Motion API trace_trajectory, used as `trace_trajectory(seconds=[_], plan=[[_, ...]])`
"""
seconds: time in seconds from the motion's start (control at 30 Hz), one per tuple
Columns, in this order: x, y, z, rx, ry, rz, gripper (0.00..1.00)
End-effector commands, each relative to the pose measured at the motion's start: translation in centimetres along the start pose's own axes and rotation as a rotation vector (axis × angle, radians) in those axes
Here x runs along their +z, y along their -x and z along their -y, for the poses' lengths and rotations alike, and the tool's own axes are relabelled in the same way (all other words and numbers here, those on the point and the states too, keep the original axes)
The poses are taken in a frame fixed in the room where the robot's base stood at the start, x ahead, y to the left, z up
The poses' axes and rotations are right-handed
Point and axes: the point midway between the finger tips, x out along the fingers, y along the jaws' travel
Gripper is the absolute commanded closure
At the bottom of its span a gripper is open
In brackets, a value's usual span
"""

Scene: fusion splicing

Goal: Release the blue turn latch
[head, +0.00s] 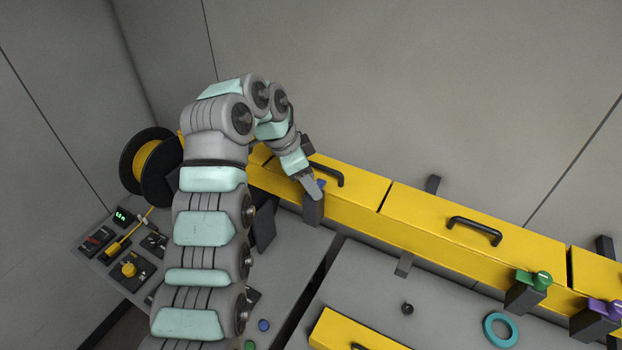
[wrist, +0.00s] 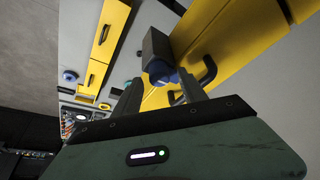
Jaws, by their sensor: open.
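The blue turn latch (wrist: 161,72) sits on a dark block (wrist: 154,44) at the front of a yellow cover (head: 335,205). In the head view only a small part of the latch (head: 321,184) shows beside my gripper (head: 314,193). In the wrist view my gripper (wrist: 158,78) is open, with one finger on each side of the latch in the picture. The latch appears at or just beyond the fingertips. I cannot tell whether either finger touches it.
The yellow cover has a black handle (head: 328,172) close to my gripper. A green latch (head: 535,279) and a purple latch (head: 603,309) are along the row at right. A teal ring (head: 500,330) lies on the grey table. A black-and-yellow spool (head: 150,166) stands at left.

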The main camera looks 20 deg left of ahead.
Motion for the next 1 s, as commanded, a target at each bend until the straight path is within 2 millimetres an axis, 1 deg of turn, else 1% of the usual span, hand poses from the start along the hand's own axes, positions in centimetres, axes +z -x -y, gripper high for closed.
trace_trajectory(seconds=[0.13, 0.4, 1.0], plan=[[0.01, -0.64, -0.07, 0.002, 0.001, 0.001, 0.51], [0.04, -0.71, -0.05, 0.002, 0.001, 0.001, 0.51], [0.04, -0.68, -0.06, 0.002, 0.000, 0.001, 1.00]])
